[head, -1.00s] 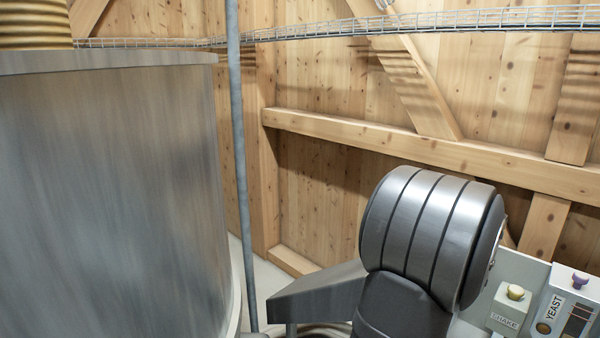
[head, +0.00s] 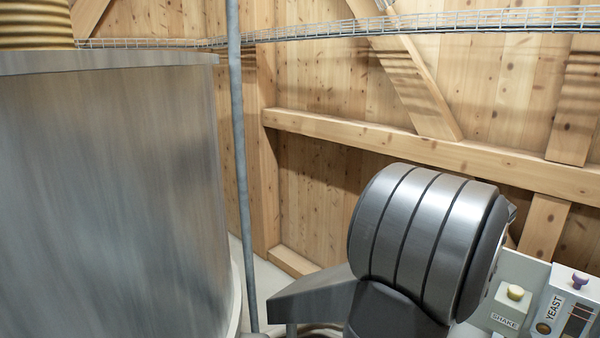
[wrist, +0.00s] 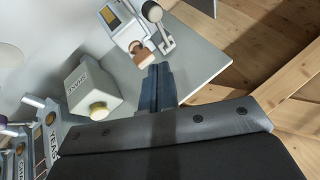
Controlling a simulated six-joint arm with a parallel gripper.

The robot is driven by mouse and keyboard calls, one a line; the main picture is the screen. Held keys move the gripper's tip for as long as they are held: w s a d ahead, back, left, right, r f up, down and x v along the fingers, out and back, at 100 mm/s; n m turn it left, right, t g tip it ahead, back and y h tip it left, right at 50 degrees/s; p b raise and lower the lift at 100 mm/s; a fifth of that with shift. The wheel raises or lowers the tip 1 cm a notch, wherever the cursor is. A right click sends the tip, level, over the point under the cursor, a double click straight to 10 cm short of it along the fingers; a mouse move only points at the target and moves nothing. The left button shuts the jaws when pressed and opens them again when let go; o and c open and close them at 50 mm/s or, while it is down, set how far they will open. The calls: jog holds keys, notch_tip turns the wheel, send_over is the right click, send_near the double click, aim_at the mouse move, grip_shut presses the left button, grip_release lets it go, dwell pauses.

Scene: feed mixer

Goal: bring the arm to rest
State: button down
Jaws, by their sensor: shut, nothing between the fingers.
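My gripper (wrist: 158,86) shows in the wrist view as two dark fingers pressed together, with nothing between them. It points over the edge of a pale grey panel (wrist: 205,72). In the head view my gripper is not seen; only my large grey arm joint shows, at the lower right, hiding part of the panel behind it.
A SHAKE box (wrist: 92,82) with a yellowish knob and a YEAST box (head: 568,305) stand on the panel. A device with a brown knob and a ball-ended lever (wrist: 152,22) is near the fingertips. A big metal tank (head: 110,190) and a thin pole (head: 240,170) stand left.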

notch_tip(320, 180, down, 8)
jog(key=s+a, duration=0.2)
jog(key=a, duration=0.1)
jog(key=s+a+r, duration=0.2)
jog(key=s+r, duration=0.1)
jog(key=s, duration=0.3)
jog(key=w+d+f, duration=0.2)
jog(key=w+f, duration=0.2)
jog(key=w, duration=0.2)
jog(key=w+d+r, duration=0.3)
jog(key=w+r, duration=0.2)
jog(key=r, duration=0.1)
jog(key=s+d+v, duration=0.1)
jog(key=v, duration=0.9)
jog(key=s+a+f, duration=0.1)
jog(key=a+f, duration=0.1)
jog(key=f, duration=0.3)
jog(key=s+a+f+t, duration=0.1)
jog(key=s+a+f, duration=0.1)
jog(key=f, duration=0.4)
jog(key=shift+a+h, duration=0.4)
jog(key=shift+a, duration=0.05)
jog(key=shift+s, duration=0.1)
